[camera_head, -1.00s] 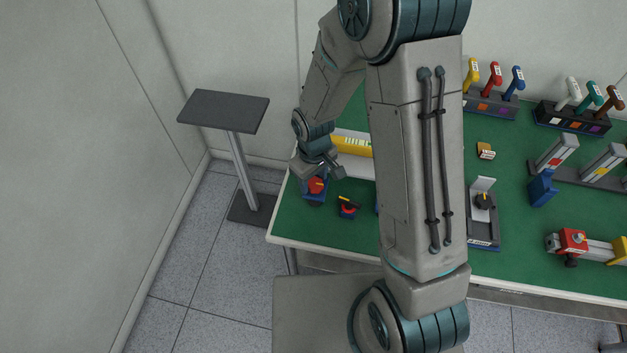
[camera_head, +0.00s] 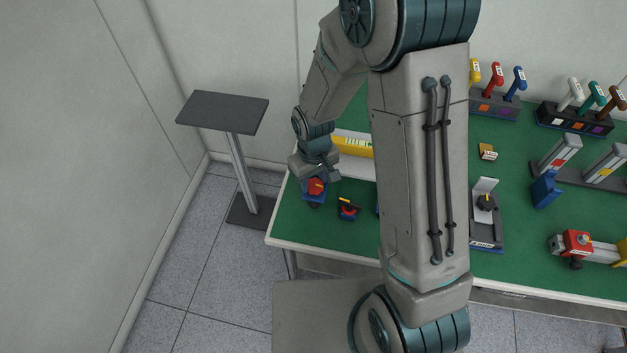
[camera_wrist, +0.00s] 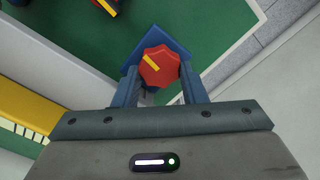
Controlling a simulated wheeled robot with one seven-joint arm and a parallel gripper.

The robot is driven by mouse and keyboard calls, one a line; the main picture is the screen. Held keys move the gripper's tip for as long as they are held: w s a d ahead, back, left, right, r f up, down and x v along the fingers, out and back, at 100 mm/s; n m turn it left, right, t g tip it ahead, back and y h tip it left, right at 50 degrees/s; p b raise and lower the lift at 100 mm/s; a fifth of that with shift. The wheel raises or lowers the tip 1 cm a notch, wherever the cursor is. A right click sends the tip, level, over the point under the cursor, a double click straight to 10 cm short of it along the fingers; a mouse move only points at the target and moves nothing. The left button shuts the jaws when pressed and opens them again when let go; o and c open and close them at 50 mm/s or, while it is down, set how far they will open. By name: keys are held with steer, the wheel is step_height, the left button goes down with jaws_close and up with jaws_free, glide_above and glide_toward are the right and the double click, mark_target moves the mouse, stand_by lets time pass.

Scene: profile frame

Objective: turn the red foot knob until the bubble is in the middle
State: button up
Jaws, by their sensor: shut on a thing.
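The red foot knob (camera_wrist: 158,66) has a yellow mark on its top and sits on a blue block (camera_wrist: 130,58). In the head view the knob (camera_head: 315,188) is at the left front of the green table. My gripper (camera_wrist: 158,80) is shut on the red knob, one finger on each side of it. It also shows in the head view (camera_head: 318,177), above the knob. The yellow level (camera_head: 352,145) with a pale graduated strip lies behind; in the wrist view its yellow body (camera_wrist: 30,110) is at the left. I cannot make out the bubble.
The table's left edge is close by. My arm hides the middle of the table (camera_head: 290,225). A grey stand (camera_head: 222,112) is beyond the left edge.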

mark_target(317, 183)
steer(key=m+b, duration=0.3)
steer(key=m, duration=0.2)
steer(key=shift+d+f, duration=0.1)
steer(key=m+b, duration=0.1)
steer(key=m, duration=0.4)
steer(key=shift+d+m, duration=0.15)
steer(key=shift+m, duration=0.25)
steer(key=m, duration=0.3)
steer(key=m+p, duration=0.1)
steer(key=m, duration=0.1)
steer(key=shift+s+d+r, duration=0.1)
steer(key=shift+r, duration=0.15)
steer(key=shift+f+m+p, duration=0.1)
steer(key=shift+m+p, duration=0.75)
steer(key=shift+m, duration=1.45)
steer(key=o, duration=0.7)
step_height(317, 183, up, 14)
steer(key=shift+f, duration=0.1)
